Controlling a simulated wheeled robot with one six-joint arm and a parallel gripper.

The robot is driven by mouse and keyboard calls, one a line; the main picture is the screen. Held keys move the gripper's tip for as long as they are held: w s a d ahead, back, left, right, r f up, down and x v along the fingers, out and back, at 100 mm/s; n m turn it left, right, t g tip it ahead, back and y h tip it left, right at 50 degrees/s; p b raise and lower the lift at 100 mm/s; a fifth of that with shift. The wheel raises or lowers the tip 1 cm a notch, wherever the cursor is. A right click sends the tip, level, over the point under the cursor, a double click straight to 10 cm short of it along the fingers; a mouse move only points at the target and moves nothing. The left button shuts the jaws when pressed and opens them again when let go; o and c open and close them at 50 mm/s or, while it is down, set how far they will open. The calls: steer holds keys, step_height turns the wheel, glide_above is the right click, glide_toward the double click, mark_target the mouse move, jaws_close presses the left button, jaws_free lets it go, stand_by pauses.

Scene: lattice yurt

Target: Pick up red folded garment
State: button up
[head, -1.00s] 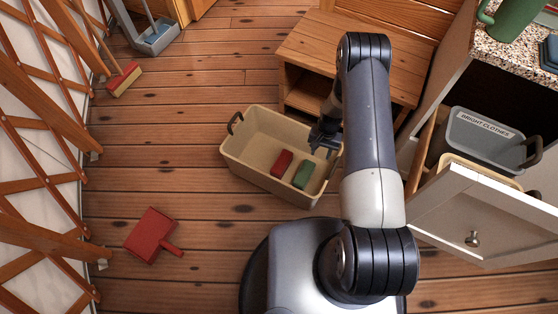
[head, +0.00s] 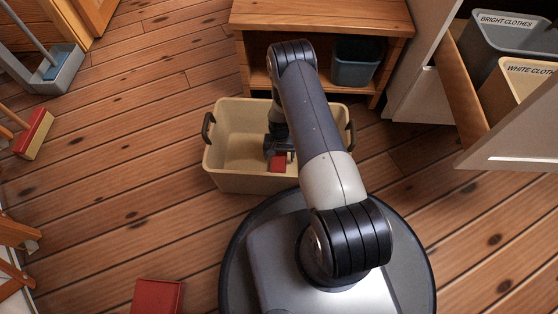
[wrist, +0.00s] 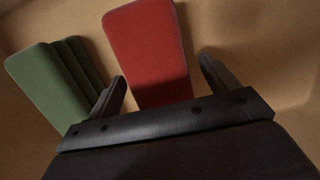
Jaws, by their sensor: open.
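The red folded garment (wrist: 146,50) lies in the beige bin, with its near end between my gripper's open fingers in the wrist view. In the head view a small part of the red garment (head: 278,163) shows just below my gripper (head: 279,148). My gripper (wrist: 160,88) is open and empty, inside the bin. A green folded garment (wrist: 45,85) lies left of the red one in the wrist view; my arm hides it in the head view. The beige bin (head: 240,182) stands on the floor and has dark handles.
A wooden cabinet (head: 330,18) with a dark bin (head: 356,63) stands behind the beige bin. An open drawer at right holds bins labelled bright clothes (head: 510,45) and white clothes (head: 525,95). A red dustpan (head: 158,296) lies on the floor. A brush (head: 34,133) is at left.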

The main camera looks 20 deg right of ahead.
steer(key=shift+s+f, duration=0.1)
steer(key=shift+f, duration=0.55)
steer(key=shift+r, duration=0.1)
steer(key=shift+c, duration=0.3)
steer(key=c, duration=1.1)
